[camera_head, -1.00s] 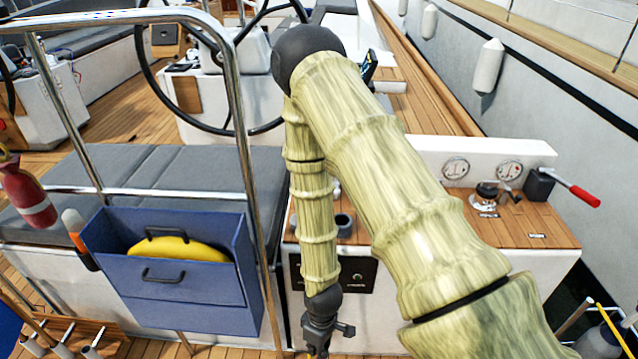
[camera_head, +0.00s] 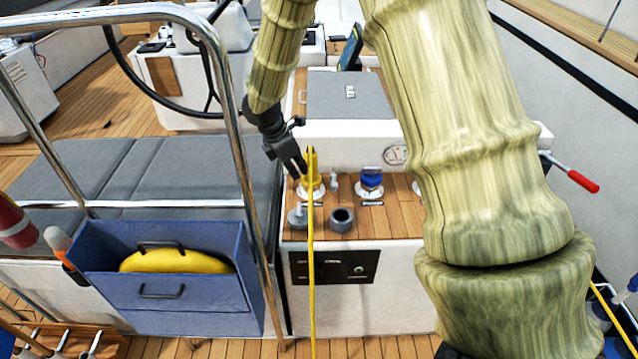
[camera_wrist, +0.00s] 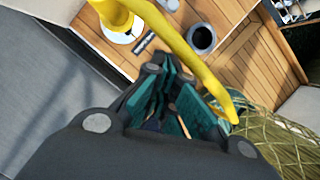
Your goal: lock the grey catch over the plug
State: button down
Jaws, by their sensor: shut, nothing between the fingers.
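The yellow plug (camera_head: 311,172) stands upright in a pale round socket on the wooden console top, its yellow cable (camera_head: 311,270) hanging down over the console front. In the wrist view the plug (camera_wrist: 113,14) is at the top left and its cable crosses to the right. My gripper (camera_head: 301,174) is close beside the plug on its left in the head view, its fingers shut and empty. In the wrist view my gripper (camera_wrist: 172,92) points over the wooden top. I cannot clearly make out the grey catch; a small grey upright piece (camera_head: 334,184) stands right of the plug.
A dark cup-like ring (camera_head: 342,219) and a grey round fitting (camera_head: 297,214) are near the console's front edge. A blue-capped socket (camera_head: 371,180) stands to the right. A steel rail (camera_head: 238,130) and a blue box (camera_head: 165,280) are left of the console.

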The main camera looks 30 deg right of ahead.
jog(key=shift+f, duration=0.2)
jog(key=d+f+p, duration=0.3)
jog(key=d+f, duration=0.4)
jog(key=f, duration=0.2)
jog(key=shift+s+d+f, duration=0.2)
jog(key=shift+s+f, duration=0.05)
jog(key=shift+s, duration=0.05)
dwell(0.6)
jog(key=shift+s+d+n, duration=0.2)
jog(key=shift+s+n, duration=0.1)
jog(key=shift+n, duration=0.2)
